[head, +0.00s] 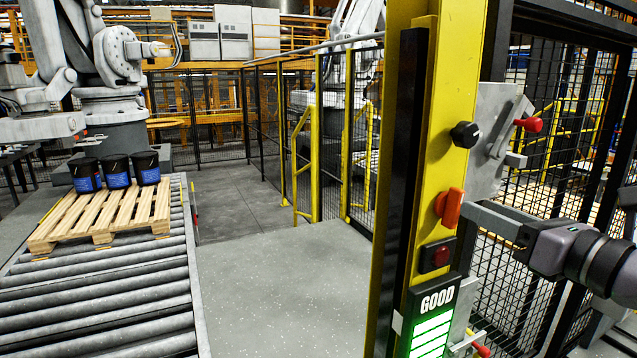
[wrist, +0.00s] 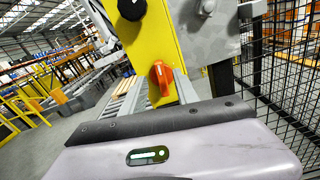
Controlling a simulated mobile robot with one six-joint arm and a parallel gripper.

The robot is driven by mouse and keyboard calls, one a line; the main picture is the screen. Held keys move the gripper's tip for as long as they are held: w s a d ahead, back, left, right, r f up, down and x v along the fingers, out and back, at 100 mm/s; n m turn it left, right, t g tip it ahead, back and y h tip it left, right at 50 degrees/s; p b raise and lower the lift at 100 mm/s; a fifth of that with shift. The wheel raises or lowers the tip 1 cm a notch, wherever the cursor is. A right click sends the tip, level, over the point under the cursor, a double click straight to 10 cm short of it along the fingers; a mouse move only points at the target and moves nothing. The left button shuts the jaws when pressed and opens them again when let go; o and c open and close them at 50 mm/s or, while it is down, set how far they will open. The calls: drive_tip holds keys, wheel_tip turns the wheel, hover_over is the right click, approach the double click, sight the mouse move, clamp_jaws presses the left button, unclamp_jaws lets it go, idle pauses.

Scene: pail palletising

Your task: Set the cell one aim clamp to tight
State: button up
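An orange clamp handle (head: 449,207) sits on the face of the yellow post (head: 432,150). I cannot read a label naming it as the aim clamp. It stands nearly upright, slightly tilted. In the wrist view the orange handle (wrist: 162,78) shows between my gripper's two grey fingers. My gripper (head: 478,214) comes from the right with its fingertips at the handle. The fingers are apart, with the handle between them; contact is hard to tell. A black knob (head: 465,134) is above the handle. A lit green display (head: 432,325) below reads GOOD.
A red button (head: 436,256) is just below the handle. A red-tipped lever (head: 530,124) sits on a grey plate to the right. Black mesh fence (head: 560,180) stands behind my arm. At left, a pallet (head: 105,215) with three dark pails (head: 117,172) rests on a roller conveyor (head: 100,290).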

sight(460, 201)
drive_tip(key=shift+x, duration=2)
drive_tip(key=shift+c, duration=0.5)
clamp_jaws()
drive_tip(key=shift+s+n+b, duration=0.1)
drive_tip(key=shift+n+b, duration=0.7)
drive_tip(key=shift+b, duration=0.1)
drive_tip(key=shift+o, duration=0.5)
unclamp_jaws()
drive_tip(key=shift+a, duration=0.1)
